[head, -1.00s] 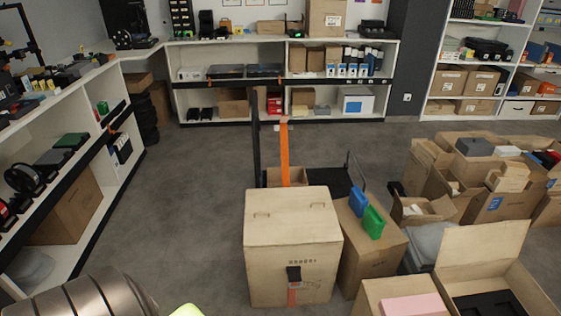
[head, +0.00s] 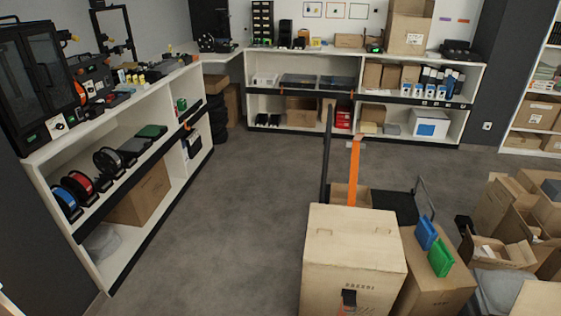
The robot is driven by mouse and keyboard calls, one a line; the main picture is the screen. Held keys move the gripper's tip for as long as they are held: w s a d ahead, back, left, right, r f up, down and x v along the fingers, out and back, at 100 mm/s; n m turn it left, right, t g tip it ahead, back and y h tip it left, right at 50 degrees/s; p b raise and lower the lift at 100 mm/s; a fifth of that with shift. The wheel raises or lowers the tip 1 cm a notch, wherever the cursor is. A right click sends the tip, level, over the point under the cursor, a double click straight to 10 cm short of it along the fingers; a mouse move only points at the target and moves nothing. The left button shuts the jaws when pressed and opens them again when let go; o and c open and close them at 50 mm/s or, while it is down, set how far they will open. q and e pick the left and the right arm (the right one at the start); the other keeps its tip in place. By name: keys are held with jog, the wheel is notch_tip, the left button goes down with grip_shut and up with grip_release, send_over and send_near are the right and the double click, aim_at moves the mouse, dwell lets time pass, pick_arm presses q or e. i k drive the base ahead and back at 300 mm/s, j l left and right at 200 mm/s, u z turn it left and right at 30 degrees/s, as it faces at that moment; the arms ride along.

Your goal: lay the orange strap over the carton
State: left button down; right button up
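The orange strap (head: 354,170) shows as an upright band behind the carton, close to a dark upright post (head: 326,155). Its lower end is hidden behind the carton. The carton (head: 352,240) is large, tan and closed, with printing on its front and two small marks on its top; no strap lies across the visible top. A black buckle-like piece (head: 349,297) sits on the carton's front, with a bit of orange-red below it at the picture's edge. Neither of my grippers is in view.
A brown box (head: 437,280) with a blue item (head: 426,233) and a green item (head: 440,257) on top stands right of the carton. Open cartons (head: 505,210) crowd the far right. Shelves (head: 160,190) line the left and back. The floor (head: 230,220) left of the carton is clear.

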aim_at(356, 145)
jog(key=i+j+u, duration=0.25)
jog(key=i, duration=0.3)
jog(key=i+j+u, duration=0.25)
jog(key=i, duration=0.35)
jog(key=i+j+u, duration=0.2)
jog(key=i, duration=0.4)
jog(key=i+l+z, duration=0.2)
jog(key=i+z, duration=0.15)
jog(key=i, duration=0.4)
jog(key=i+z, duration=0.4)
jog(key=i, duration=0.3)
jog(key=i+j+z, duration=0.2)
jog(key=i+z, duration=0.15)
jog(key=i, duration=0.4)
jog(key=i+z, duration=0.15)
jog(key=i, duration=0.85)
jog(key=i+j+z, duration=0.15)
jog(key=i, duration=0.85)
jog(key=z, duration=0.4)
jog(key=i+j+z, duration=0.1)
jog(key=z, duration=0.7)
jog(key=i+j+z, duration=0.1)
jog(key=z, duration=0.3)
jog(key=j+z, duration=0.1)
jog(key=z, duration=0.35)
